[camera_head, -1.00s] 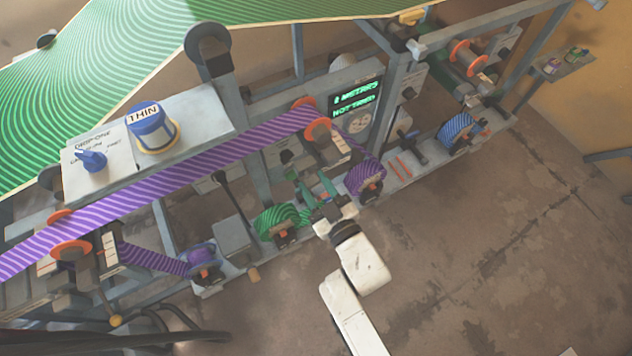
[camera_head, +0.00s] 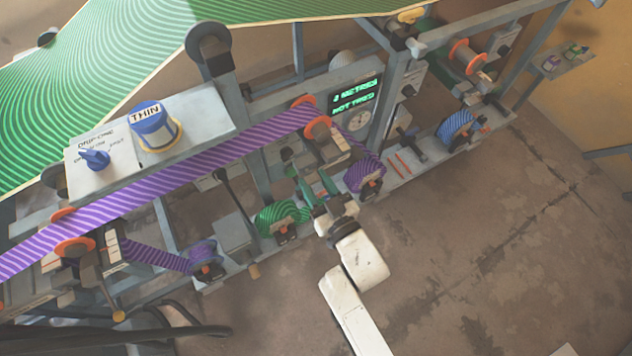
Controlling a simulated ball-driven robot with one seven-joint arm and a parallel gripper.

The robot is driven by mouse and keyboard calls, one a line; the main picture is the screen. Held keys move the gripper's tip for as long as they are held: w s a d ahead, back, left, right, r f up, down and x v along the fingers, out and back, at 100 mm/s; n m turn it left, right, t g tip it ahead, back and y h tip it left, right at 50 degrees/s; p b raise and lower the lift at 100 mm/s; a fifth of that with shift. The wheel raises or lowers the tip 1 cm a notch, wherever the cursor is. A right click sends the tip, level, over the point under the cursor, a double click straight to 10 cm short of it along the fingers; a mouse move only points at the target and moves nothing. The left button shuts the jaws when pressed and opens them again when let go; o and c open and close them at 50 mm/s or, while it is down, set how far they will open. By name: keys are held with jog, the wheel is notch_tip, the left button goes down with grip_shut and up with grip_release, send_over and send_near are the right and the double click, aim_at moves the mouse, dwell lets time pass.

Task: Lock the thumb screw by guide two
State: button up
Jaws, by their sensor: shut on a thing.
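My gripper (camera_head: 322,188), with green fingers, reaches into the lower frame between the green striped roll (camera_head: 281,217) and the purple striped roll on the right (camera_head: 366,174). It is below the right orange-flanged guide (camera_head: 318,127), which carries the purple band and has a marked scale plate beside it. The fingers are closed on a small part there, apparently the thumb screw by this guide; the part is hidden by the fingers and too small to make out. A second orange-flanged guide (camera_head: 75,247) is at the lower left. No guide number is readable.
A control box with a blue "THIN" knob (camera_head: 150,124) and a smaller blue knob (camera_head: 95,159) is at the upper left. A green-lit display (camera_head: 354,97) is behind the gripper. A blue striped roll (camera_head: 458,130) is at right.

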jog(key=o, duration=1.1)
jog(key=shift+c, duration=0.2)
jog(key=b+v, duration=0.1)
jog(key=v, duration=1)
jog(key=shift+w, duration=0.15)
